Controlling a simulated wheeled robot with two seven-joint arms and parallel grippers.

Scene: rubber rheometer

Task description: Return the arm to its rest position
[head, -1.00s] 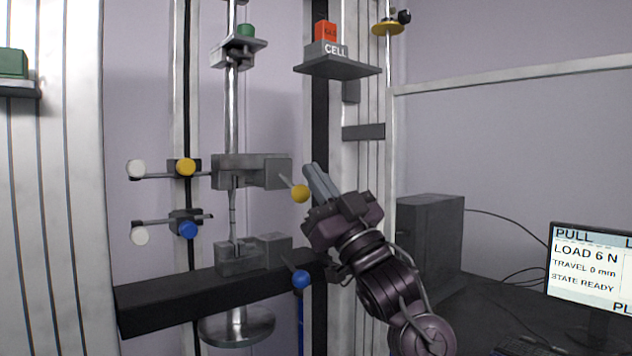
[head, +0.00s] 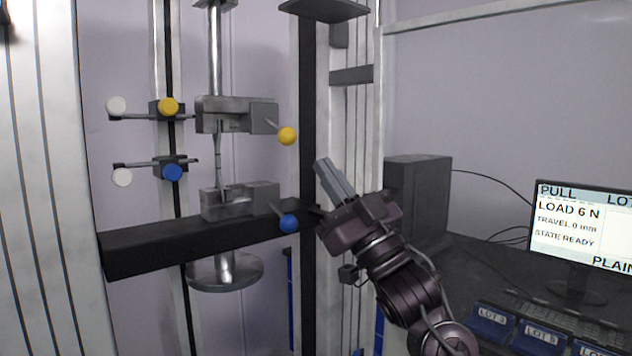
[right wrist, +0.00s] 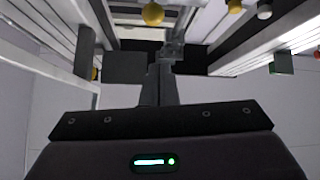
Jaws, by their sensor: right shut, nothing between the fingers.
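My right gripper (head: 322,163) is shut and empty in the head view, in front of the dark upright, right of the test clamps and apart from them. Its closed fingers point up and left. In the right wrist view the fingers (right wrist: 166,62) also lie together with nothing between them. The upper grip (head: 236,115) has a yellow ball knob (head: 288,136). The lower grip (head: 240,200) has a blue ball knob (head: 289,223). A thin specimen (head: 218,160) stands upright between the two grips. My left gripper is out of view.
A black crossbeam (head: 190,243) runs below the lower grip. Rods with yellow, blue and white knobs stand at left. A dark box (head: 418,200) stands right of my gripper. A monitor (head: 582,225) reads LOAD 6 N, STATE READY. Blue lot trays (head: 490,322) lie below it.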

